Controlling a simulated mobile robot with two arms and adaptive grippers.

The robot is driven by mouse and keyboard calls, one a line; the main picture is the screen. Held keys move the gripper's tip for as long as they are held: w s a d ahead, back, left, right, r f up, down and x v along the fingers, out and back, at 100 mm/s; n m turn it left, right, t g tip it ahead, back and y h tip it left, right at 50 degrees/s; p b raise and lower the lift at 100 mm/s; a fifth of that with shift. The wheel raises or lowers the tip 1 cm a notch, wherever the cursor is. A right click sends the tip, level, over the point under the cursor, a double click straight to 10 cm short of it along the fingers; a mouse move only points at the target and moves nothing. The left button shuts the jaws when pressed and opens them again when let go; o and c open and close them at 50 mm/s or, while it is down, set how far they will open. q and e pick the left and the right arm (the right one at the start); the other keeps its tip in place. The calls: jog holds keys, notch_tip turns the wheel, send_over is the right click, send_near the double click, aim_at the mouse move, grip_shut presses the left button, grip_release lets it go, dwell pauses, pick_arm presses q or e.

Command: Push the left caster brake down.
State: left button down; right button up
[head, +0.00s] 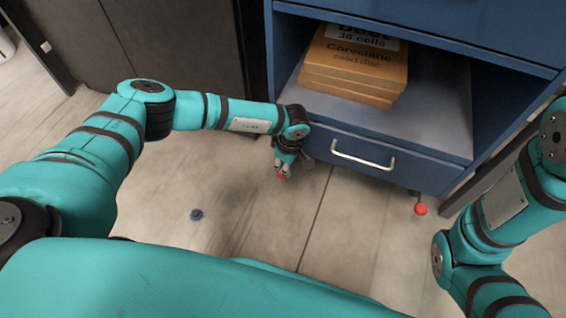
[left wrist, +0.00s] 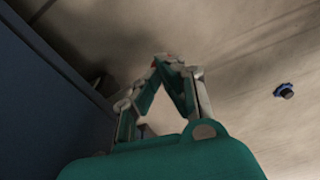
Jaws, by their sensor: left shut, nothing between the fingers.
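The left caster brake is a small red pedal (head: 283,177) low at the front left corner of the blue cabinet (head: 385,165). My left gripper (head: 283,170) points down right at it, shut and empty, and hides most of the pedal. I cannot tell whether the fingertips touch it. In the left wrist view the fingertips of my left gripper (left wrist: 170,60) meet, with a trace of red beside them. The right caster brake (head: 420,209) is a red pedal under the cabinet's right side. My right arm shows at the right, but its gripper is out of view.
A drawer with a metal handle (head: 363,157) is just right of my left gripper. Orange boxes (head: 352,75) are stacked on the open shelf above. A small dark blue object (head: 196,214) lies on the floor, which is otherwise clear in front of the cabinet.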

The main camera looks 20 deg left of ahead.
pick_arm(q)
jog(key=d, duration=0.2)
jog(key=d+r+p, duration=0.1)
jog(key=shift+s, duration=0.4)
notch_tip(320, 180, up, 12)
jog(key=d, duration=0.1)
dwell(0.3)
jog(key=shift+s+d, duration=0.1)
dwell(0.4)
